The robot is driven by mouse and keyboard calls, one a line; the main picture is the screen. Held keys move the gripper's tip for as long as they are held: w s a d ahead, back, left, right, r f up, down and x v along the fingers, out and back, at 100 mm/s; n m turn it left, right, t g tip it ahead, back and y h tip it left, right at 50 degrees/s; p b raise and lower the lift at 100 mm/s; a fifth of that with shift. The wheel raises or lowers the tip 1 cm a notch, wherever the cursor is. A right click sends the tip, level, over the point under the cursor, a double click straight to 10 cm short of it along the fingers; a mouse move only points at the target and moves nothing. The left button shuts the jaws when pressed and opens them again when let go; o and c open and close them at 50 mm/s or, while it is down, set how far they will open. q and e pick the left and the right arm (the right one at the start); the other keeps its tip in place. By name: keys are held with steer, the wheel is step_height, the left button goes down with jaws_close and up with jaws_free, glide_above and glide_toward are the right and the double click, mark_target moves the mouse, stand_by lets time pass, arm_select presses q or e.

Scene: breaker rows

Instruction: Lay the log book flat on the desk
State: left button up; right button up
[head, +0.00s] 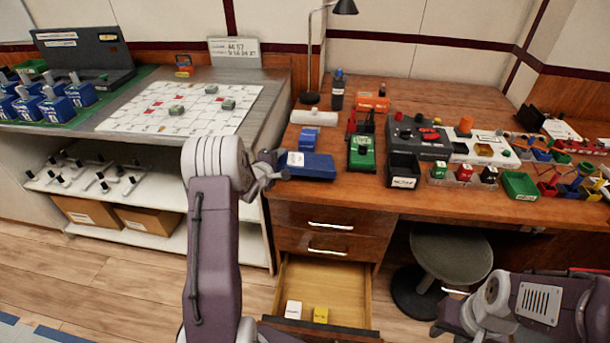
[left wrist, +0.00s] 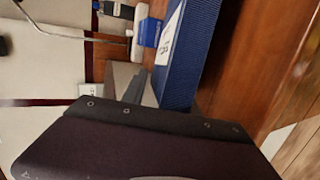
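The blue log book (head: 311,167), with a white label, lies flat near the left end of the wooden desk (head: 335,193). In the left wrist view the log book (left wrist: 190,55) fills the upper middle, its blue ribbed side and white label close to the camera. My left gripper (head: 275,168) is at the book's left end, its fingers apart. The grey fingers (left wrist: 163,95) lie close to the book's near end; I cannot tell whether they touch it. My right gripper (head: 450,305) is low at the right, below the desk front; its fingers are unclear.
A blue block (head: 308,139) and a white block (head: 314,118) sit behind the book. A green device (head: 362,152) stands to its right, beside a black bin (head: 403,170). An open drawer (head: 355,290) sticks out below the desk. A stool (head: 450,255) stands at right.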

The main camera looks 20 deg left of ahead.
arm_select(q)
steer(key=shift+r, duration=0.1)
steer(key=shift+s+r+p, duration=0.2)
steer(key=shift+s+p, duration=0.1)
steer(key=shift+s, duration=0.1)
steer(key=p+v, duration=0.2)
steer(key=v, duration=0.4)
steer(key=shift+s+d+r+p, duration=0.15)
steer(key=shift+s+p, duration=0.2)
steer(key=shift+s, duration=0.25)
step_height(320, 180, up, 7)
steer(key=s+p, duration=0.2)
steer(key=p, duration=0.2)
steer(key=shift+s, duration=0.35)
